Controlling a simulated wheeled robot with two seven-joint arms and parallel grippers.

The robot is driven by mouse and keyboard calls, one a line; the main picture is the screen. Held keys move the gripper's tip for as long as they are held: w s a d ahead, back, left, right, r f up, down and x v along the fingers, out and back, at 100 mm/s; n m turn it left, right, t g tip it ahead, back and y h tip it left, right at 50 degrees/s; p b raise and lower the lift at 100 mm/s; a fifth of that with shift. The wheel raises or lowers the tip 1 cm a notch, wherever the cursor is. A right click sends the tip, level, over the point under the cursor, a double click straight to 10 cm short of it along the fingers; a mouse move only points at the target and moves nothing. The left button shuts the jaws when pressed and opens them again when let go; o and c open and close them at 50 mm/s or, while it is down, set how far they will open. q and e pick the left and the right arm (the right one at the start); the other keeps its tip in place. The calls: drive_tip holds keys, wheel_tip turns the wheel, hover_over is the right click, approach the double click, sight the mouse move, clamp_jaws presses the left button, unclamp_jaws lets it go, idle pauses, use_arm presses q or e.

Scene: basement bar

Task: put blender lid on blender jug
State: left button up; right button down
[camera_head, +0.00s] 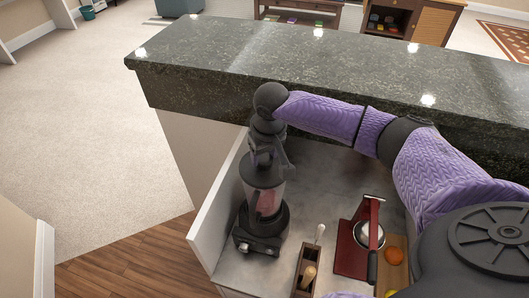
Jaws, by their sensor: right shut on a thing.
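The blender jug (267,202) is clear with reddish contents and a dark handle, and stands upright on its black base (262,236) at the left end of the lower counter. The dark blender lid (262,178) is at the top of the jug, directly under my right gripper (265,158). My right gripper points down from above and is shut on the lid. Whether the lid is fully seated or slightly above the rim cannot be told, as gripper and lid are both dark. My left gripper is not in view.
A raised dark stone bar top (330,62) runs behind the lower counter (325,175). My right arm passes along its front edge. Right of the blender are a wooden utensil box (300,283), a red press (348,252) and an orange fruit (394,256). A pale panel edges the counter's left.

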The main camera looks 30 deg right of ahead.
drive_tip(key=shift+f, duration=0.45)
drive_tip(key=shift+c, duration=0.2)
unclamp_jaws()
